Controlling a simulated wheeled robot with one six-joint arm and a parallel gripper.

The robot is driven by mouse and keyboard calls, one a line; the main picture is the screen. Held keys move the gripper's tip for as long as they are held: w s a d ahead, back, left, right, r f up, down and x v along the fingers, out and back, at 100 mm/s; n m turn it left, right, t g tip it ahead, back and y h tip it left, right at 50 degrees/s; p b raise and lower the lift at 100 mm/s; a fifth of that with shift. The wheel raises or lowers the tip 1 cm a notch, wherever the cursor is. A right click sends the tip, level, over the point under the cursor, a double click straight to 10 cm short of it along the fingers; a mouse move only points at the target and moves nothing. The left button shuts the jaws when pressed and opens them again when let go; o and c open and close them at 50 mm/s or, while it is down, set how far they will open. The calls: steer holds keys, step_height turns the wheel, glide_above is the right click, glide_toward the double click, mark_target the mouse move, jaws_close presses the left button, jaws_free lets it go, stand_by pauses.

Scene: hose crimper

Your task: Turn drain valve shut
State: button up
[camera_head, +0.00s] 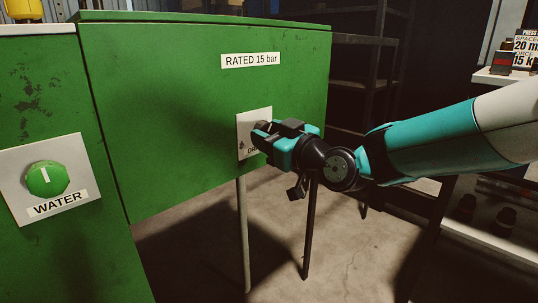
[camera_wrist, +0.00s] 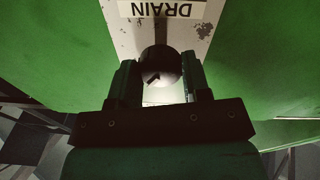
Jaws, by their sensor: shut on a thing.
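The drain valve is a dark round knob (camera_wrist: 160,72) on a worn pale plate (camera_wrist: 190,25) labelled DRAIN, upside down in the wrist view. In the head view the plate (camera_head: 241,124) sits on the green cabinet's front, and my gripper (camera_head: 262,135) covers most of it. In the wrist view my gripper (camera_wrist: 160,82) has one finger on each side of the knob and is shut on it. A small pointer mark shows on the knob's face, partly in shadow. I cannot tell from it whether the valve is open or shut.
The green cabinet (camera_head: 190,100) carries a RATED 15 bar label (camera_head: 251,60). A green WATER knob (camera_head: 46,178) is on the panel at left. Thin legs stand below the cabinet over bare floor (camera_head: 200,265). Dark shelving (camera_head: 360,60) stands behind at right.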

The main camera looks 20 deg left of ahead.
steer(key=shift+n+g+b, duration=0.5)
steer(key=shift+n+b, duration=3.2)
steer(key=shift+b, duration=0.25)
steer(key=o, duration=0.9)
steer(key=shift+d, duration=0.1)
steer(key=v, duration=0.5)
steer(key=p+v, duration=0.1)
steer(key=v, duration=1.1)
steer(key=shift+d+f+p, duration=0.1)
steer(key=shift+f+p, duration=0.2)
steer(key=shift+f, duration=0.05)
